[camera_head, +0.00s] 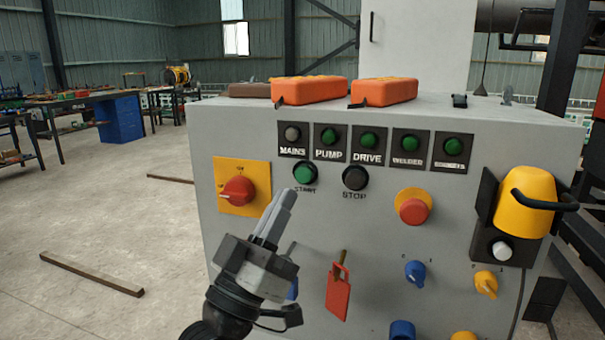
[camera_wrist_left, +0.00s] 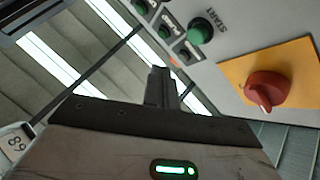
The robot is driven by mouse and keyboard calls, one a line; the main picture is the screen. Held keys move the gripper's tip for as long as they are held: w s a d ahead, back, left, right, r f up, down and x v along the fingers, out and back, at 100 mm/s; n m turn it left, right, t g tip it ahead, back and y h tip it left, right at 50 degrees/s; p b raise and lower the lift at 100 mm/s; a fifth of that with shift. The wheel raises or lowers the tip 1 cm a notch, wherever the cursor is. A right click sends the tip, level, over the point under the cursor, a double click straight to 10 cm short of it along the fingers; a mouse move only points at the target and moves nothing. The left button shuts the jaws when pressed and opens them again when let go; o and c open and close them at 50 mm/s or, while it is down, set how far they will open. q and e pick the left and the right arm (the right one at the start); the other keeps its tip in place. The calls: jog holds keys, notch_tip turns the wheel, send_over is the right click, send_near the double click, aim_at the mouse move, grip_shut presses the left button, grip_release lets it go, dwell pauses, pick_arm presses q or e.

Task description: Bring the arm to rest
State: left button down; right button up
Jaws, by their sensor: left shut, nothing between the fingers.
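My left gripper (camera_head: 283,205) is shut and empty, raised in front of the grey control cabinet (camera_head: 330,220). In the head view its fingertips overlap the panel just below the green START button (camera_head: 305,172); the exact gap to the panel is hard to judge. In the left wrist view the closed fingers (camera_wrist_left: 160,75) point up the picture, with the START button (camera_wrist_left: 200,31) and the red rotary switch (camera_wrist_left: 266,90) to their right. The red switch on its yellow plate also shows in the head view (camera_head: 238,191). My right gripper is not in view.
The panel also carries a black STOP button (camera_head: 355,177), a red mushroom button (camera_head: 413,210), a hanging red tag (camera_head: 338,295) and a yellow lamp-like housing (camera_head: 527,195). Two orange cases (camera_head: 308,90) (camera_head: 385,91) lie on top. Open floor (camera_head: 100,225) with a loose bar (camera_head: 92,273) is at left.

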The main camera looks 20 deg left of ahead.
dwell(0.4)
pick_arm(q)
jog(key=s+d+f+m+g+y, duration=0.2)
jog(key=f+g, duration=0.6)
jog(key=f, duration=1.4)
jog(key=s+a+f+g+y, duration=0.1)
jog(key=s+f+g+y, duration=0.2)
jog(key=s+f, duration=1)
notch_tip(320, 180, down, 3)
jog(key=g, duration=0.3)
jog(key=shift+a+f+y, duration=0.2)
jog(key=shift+a+y, duration=0.1)
jog(key=shift+a, duration=0.1)
jog(key=shift+s, duration=0.1)
